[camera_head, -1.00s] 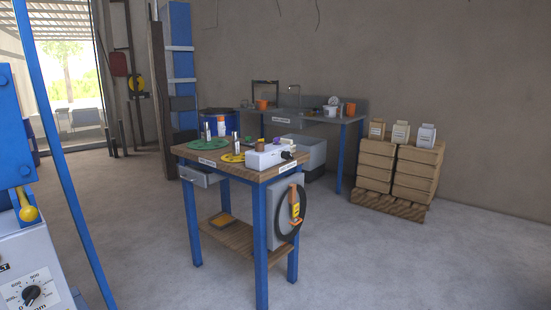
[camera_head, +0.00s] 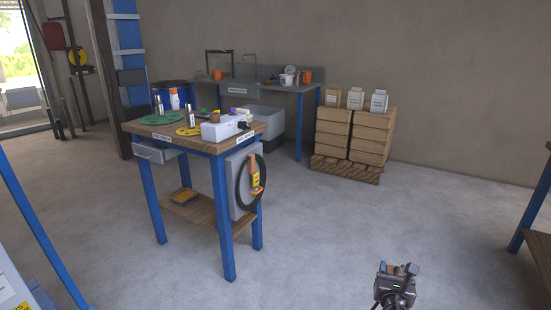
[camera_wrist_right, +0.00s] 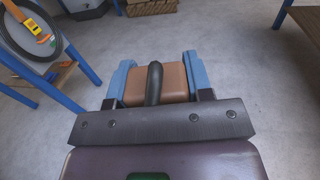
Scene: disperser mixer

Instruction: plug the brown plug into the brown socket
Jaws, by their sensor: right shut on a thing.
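My right gripper (camera_head: 397,270) is at the bottom right of the head view, over open floor and apart from the table. In the right wrist view its two blue fingers (camera_wrist_right: 160,82) are shut on the brown plug (camera_wrist_right: 176,80), a brown block with a black cable arching over it. A small brown piece (camera_head: 215,116) shows by the white box (camera_head: 224,129) on the small table; I cannot tell at this size whether it is the brown socket. My left gripper is not in view.
Stacked wooden crates (camera_head: 350,143) stand behind. Another blue-legged table (camera_head: 538,237) is at the right edge. Floor between is clear.

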